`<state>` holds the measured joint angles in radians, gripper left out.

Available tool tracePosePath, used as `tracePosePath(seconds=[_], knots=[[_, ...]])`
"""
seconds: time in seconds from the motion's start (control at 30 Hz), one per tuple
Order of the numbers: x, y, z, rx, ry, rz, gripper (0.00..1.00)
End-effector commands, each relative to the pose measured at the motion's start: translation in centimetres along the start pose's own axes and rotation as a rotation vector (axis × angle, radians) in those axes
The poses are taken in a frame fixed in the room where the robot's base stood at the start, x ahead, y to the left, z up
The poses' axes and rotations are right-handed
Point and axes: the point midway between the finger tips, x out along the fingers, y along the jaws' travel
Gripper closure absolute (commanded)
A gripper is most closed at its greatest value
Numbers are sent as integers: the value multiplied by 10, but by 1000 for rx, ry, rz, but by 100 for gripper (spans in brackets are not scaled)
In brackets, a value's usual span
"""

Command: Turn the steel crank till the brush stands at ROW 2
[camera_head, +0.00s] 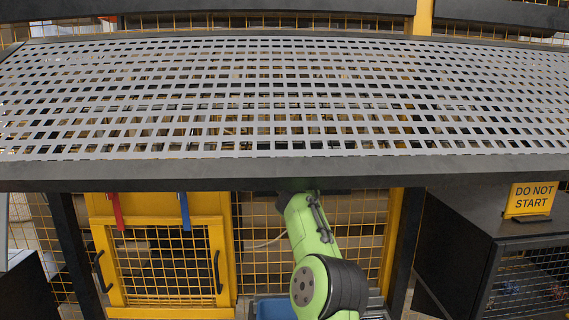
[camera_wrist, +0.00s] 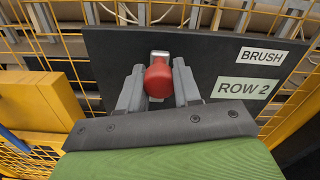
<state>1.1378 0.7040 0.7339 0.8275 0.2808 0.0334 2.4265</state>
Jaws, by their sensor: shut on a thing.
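In the wrist view my gripper (camera_wrist: 159,88) is shut on a red knob (camera_wrist: 158,78), which sits between its two grey fingers. A small bright steel piece (camera_wrist: 160,55) shows just behind the knob; I take this to be part of the crank, and the rest of it is hidden. Behind is a dark panel (camera_wrist: 110,55) with a white label BRUSH (camera_wrist: 263,56) and a pale green plate reading ROW 2 (camera_wrist: 244,88). The brush itself is not seen. In the head view my gripper is hidden beneath the perforated bench.
A perforated grey bench top (camera_head: 280,100) with a dark front edge spans the head view above my arm. A yellow mesh door (camera_head: 165,265) stands left. A dark cabinet (camera_head: 465,235) with a DO NOT START sign (camera_head: 533,198) stands right. A blue bin (camera_head: 272,308) is low down.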

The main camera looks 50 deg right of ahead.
Motion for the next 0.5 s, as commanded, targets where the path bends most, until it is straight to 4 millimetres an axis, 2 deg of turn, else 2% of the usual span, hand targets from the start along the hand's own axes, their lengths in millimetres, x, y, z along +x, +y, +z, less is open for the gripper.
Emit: tracePosePath(seconds=[0.03,0.5], knots=[[1,-1,-8,14,15,0,100],[2,-2,-11,60,23,3,100]])
